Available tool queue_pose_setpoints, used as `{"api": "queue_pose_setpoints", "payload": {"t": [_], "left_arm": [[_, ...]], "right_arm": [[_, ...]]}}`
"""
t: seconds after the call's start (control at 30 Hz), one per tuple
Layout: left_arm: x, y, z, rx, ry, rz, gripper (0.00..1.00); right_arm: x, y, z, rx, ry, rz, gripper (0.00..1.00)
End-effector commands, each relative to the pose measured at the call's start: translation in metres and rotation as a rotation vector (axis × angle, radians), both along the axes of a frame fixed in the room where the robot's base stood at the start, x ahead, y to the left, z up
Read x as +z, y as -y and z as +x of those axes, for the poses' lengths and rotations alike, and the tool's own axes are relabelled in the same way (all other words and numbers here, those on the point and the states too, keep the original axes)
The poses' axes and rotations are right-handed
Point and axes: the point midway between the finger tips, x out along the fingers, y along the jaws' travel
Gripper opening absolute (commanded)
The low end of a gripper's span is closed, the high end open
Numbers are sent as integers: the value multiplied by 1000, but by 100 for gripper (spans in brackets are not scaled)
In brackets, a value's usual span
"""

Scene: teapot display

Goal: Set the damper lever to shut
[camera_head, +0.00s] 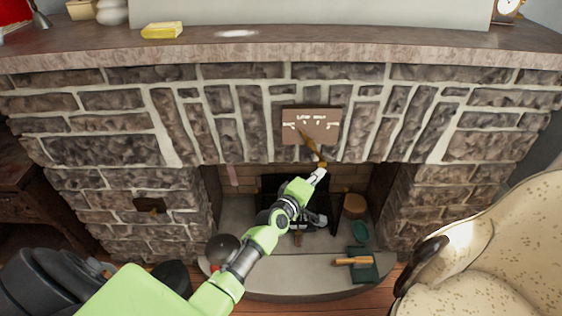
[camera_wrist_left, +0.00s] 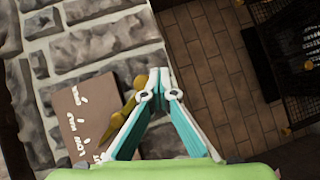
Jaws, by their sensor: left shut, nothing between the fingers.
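The damper lever (camera_head: 311,148) is a brass-coloured arm on a brown lettered plate (camera_head: 327,121) set in the stone above the fireplace opening. It slants from the plate down to the right. In the left wrist view, the lever (camera_wrist_left: 131,100) and the plate (camera_wrist_left: 75,110) lie left of the fingers; words resembling LOW and HALF show on the plate, partly hidden. My left gripper (camera_head: 319,175) is shut and empty, just below the lever's lower end. In the wrist view its fingertips (camera_wrist_left: 158,75) meet close beside the lever; I cannot tell whether they touch it.
The stone mantel (camera_head: 380,42) runs above, with a yellow block (camera_head: 162,31) on it. Below are the firebox with a dark grate, a rounded hearth (camera_head: 290,276) and a brush (camera_head: 353,261). A cream armchair (camera_head: 500,245) fills the lower right.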

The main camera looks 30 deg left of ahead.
Motion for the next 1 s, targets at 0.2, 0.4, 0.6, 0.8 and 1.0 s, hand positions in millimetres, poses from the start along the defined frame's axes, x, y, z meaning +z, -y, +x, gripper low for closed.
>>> {"api": "queue_pose_setpoints", "payload": {"t": [0.2, 0.4, 0.6, 0.8, 1.0], "left_arm": [[1, 2, 0, 0, 6, -10, 0], [1, 4, 1, 0, 10, -15, 0], [1, 5, 1, 1, 12, -18, 0], [1, 5, 1, 1, 14, -20, 0], [1, 6, 1, 0, 15, -22, 0]], "right_arm": [[-1, 5, 0, 2, 0, -5, 36], [-1, 8, 0, 2, 0, -8, 36], [-1, 8, 0, 2, 0, -8, 36], [-1, 8, 0, 2, 0, -8, 36], [-1, 8, 0, 2, 0, -8, 36]]}}
